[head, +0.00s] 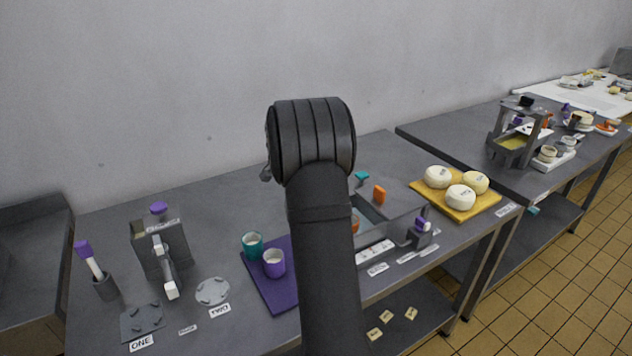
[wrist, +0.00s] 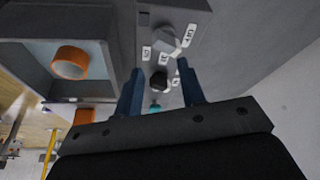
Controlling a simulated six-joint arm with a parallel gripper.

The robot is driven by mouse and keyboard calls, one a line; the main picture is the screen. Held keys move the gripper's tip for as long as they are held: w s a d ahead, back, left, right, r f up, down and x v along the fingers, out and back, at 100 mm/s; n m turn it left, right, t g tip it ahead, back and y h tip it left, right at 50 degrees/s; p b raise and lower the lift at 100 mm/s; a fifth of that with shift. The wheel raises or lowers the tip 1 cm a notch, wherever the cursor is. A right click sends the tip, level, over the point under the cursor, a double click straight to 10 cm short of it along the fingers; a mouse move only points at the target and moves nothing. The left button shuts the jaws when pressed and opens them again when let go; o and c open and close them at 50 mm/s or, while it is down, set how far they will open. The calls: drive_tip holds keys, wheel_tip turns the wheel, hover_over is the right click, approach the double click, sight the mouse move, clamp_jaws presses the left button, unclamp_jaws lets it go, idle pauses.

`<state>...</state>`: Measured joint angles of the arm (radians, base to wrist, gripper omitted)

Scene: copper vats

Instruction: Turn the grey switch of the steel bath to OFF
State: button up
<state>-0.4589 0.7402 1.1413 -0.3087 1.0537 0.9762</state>
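The steel bath (head: 403,216) stands right of centre in the head view, partly hidden behind my arm; in the wrist view its grey wall (wrist: 112,22) shows at upper left. In the wrist view, a light grey knob, seemingly the grey switch (wrist: 167,40), is on a grey panel beside an OFF label (wrist: 188,35). A darker knob (wrist: 158,81) is nearer, between my fingers in the picture. My gripper (wrist: 160,67) is open, its two blue fingers apart, with the grey switch beyond the tips. I cannot tell whether a finger touches either knob. My gripper is hidden in the head view.
An orange piece (wrist: 71,62) is inside the bath. A purple mat (head: 264,287) with teal and purple cups lies left of my arm. A yellow board (head: 486,204) with white rounds stands right of the bath. The table behind the cups is clear.

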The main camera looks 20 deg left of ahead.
drive_tip(key=s+d+r+n+y, duration=0.1)
drive_tip(key=s+r+n, duration=0.25)
drive_tip(key=r, duration=0.25)
drive_tip(key=s+d+r+n+y, duration=0.1)
drive_tip(key=s+r+n+y, duration=0.1)
drive_tip(key=r+n, duration=0.25)
drive_tip(key=shift+t, duration=0.4)
drive_tip(key=x, duration=1.7)
